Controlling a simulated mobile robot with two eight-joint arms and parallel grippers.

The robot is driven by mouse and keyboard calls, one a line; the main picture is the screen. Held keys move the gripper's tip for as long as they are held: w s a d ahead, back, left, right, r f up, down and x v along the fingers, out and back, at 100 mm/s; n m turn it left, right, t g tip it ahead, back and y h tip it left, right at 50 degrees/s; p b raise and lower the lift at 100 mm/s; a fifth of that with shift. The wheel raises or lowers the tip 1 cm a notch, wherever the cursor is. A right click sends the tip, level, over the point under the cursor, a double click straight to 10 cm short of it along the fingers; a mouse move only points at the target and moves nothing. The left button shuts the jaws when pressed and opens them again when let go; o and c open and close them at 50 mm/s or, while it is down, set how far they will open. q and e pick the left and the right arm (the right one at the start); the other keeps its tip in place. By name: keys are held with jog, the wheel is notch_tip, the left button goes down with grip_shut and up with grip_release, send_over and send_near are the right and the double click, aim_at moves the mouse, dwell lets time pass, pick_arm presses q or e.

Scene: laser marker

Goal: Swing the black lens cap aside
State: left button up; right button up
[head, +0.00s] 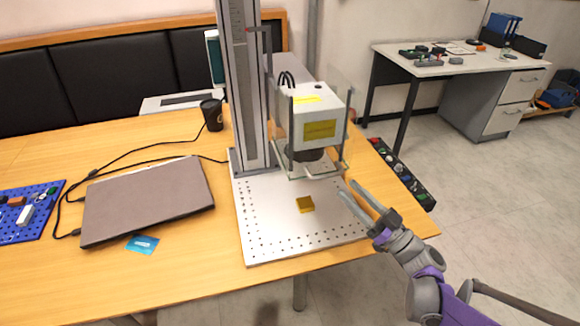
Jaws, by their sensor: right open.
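The laser marker (320,112) has a white head with yellow labels, mounted on a tall grey column (245,90). A black round part, which looks like the lens with its cap (308,155), sits under the head, partly behind a clear guard frame. I cannot tell cap from lens at this size. My right gripper (348,188) is open and empty, to the right of and below the black part, near the plate's right edge. It is apart from the cap. My left gripper is not in view.
A perforated metal plate (262,225) lies under the head with a small yellow block (305,204) on it. A closed laptop (148,198), cables and a black cup (211,114) are left.

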jog(key=shift+w+a+r+b, duration=0.3)
jog(key=shift+w+a, duration=1.45)
jog(key=shift+a, duration=0.4)
jog(key=shift+w+a+r+b, duration=0.25)
jog(key=shift+w+a+r, duration=0.1)
jog(key=shift+w+a, duration=1.65)
jog(key=shift+w+a+r+b, duration=0.3)
jog(key=shift+w+a, duration=1.25)
jog(key=shift+a, duration=0.75)
grip_shut()
